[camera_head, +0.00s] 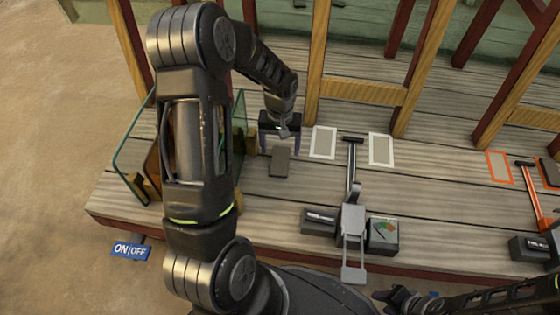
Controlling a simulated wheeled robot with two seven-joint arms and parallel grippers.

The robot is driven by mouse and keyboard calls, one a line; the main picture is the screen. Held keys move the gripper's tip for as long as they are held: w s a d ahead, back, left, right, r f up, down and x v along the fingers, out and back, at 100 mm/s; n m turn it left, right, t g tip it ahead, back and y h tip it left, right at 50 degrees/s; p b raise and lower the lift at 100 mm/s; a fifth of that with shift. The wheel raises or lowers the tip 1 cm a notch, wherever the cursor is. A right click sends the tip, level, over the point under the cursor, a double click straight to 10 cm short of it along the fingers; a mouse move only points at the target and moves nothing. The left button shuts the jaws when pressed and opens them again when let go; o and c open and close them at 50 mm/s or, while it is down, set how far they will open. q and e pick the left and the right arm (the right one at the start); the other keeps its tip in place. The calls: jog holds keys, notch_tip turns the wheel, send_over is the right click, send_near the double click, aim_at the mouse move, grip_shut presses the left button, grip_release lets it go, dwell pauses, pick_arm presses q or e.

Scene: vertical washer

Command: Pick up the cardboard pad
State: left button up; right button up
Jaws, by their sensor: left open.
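A small dark grey rectangular pad (279,162), which looks like the cardboard pad, lies on the wooden deck left of centre. My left gripper (280,144) points down at its far end, with its two fingers apart on either side of the pad's line. The fingers look empty, and I cannot tell how high they are above the deck or whether they touch the pad. My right gripper (398,298) is low in the picture, right of centre, dark and partly cut off; its jaws are not clear.
A glass-sided box (133,140) stands behind my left arm. Two white-framed panels (323,142) (381,149) flank a black-handled lever (353,165). A gauge box (383,236) sits near the front edge. Wooden posts (424,65) rise behind. An orange-framed panel (500,167) is at the right.

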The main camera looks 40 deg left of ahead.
aim_at(280, 160)
pick_arm(q)
notch_tip(280, 160, down, 5)
jog(key=b, duration=0.2)
jog(key=shift+f+b, duration=0.1)
jog(key=shift+b, duration=0.2)
jog(key=shift+c, duration=0.3)
jog(key=c, duration=1.3)
